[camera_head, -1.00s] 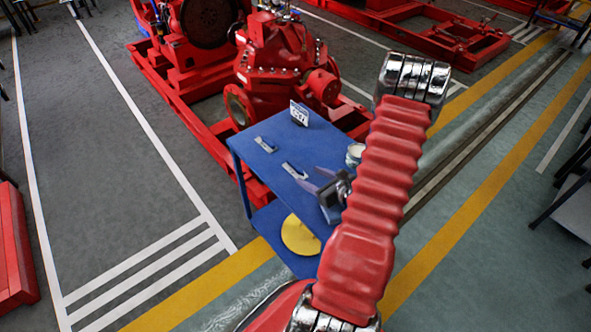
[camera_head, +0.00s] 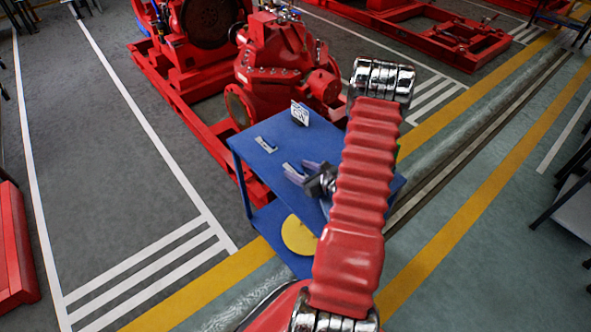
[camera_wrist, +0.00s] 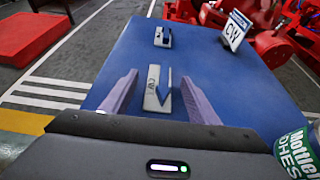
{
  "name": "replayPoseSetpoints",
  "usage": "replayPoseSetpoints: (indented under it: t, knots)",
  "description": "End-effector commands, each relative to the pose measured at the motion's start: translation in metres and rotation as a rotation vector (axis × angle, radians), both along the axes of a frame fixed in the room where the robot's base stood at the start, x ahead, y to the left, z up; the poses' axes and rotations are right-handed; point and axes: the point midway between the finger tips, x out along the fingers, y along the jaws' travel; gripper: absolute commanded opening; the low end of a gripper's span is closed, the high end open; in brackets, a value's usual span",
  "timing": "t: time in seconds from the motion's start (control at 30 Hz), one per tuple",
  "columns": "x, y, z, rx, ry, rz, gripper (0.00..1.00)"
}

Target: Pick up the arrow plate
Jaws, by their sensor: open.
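In the head view my gripper (camera_head: 299,171) is at that plate; contact cannot be told.
The blue cart (camera_head: 245,152) carries a standing white sign (camera_wrist: 236,29) behind the plates. A labelled adhesive can (camera_wrist: 298,155) stands close at the right. A red pump (camera_head: 275,65) is behind the cart. A yellow disc (camera_head: 298,236) lies on the lower shelf.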

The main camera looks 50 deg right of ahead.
Motion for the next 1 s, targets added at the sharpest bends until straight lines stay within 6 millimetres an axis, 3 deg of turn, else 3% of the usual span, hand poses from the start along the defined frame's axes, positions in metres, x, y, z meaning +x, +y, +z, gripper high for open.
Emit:
replayPoseSetpoints:
  t: [0.13,0.67,1.0]
  knots:
    - [0.0095,-0.0009,-0.0041,-0.001,0.0,0.0,0.55]
    - [0.009,-0.0016,-0.0041,-0.001,0.0,-0.002,0.55]
    - [0.009,-0.0016,-0.0041,0.0,0.0,-0.001,0.31]
